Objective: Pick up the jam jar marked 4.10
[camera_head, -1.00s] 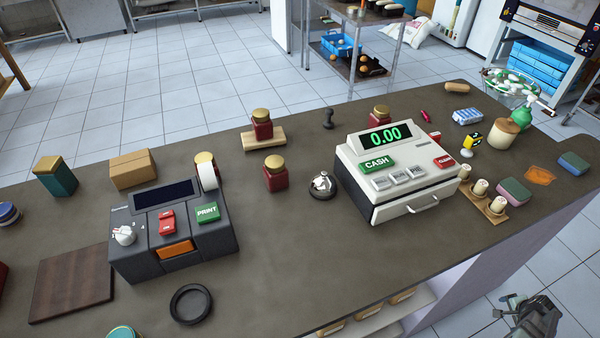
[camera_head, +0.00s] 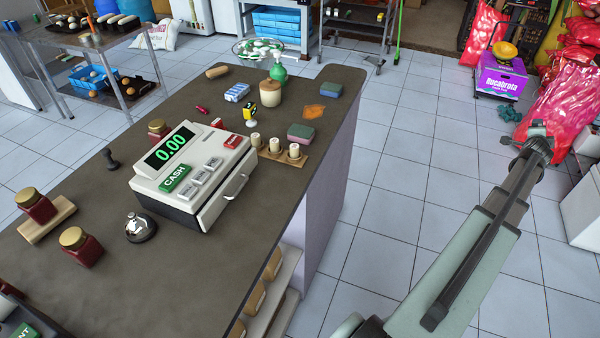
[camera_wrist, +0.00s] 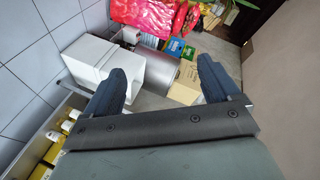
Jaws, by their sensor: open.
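Red jam jars with gold lids stand on the dark counter (camera_head: 110,270), left in the head view. One jar (camera_head: 36,206) is on a small wooden board (camera_head: 48,222); another jar (camera_head: 82,248) stands on the bare counter beside it. A third jar (camera_head: 158,130) is partly hidden behind the cash register. No price mark is readable, so I cannot tell which is 4.10. My gripper (camera_head: 538,135) is out over the floor at right, far from the jars. In the wrist view my gripper (camera_wrist: 160,82) is open, with nothing between its fingers.
The cash register (camera_head: 195,172) and a call bell (camera_head: 140,228) stand near the jars. A dark stamp (camera_head: 111,159) is behind them. Open floor lies right of the counter.

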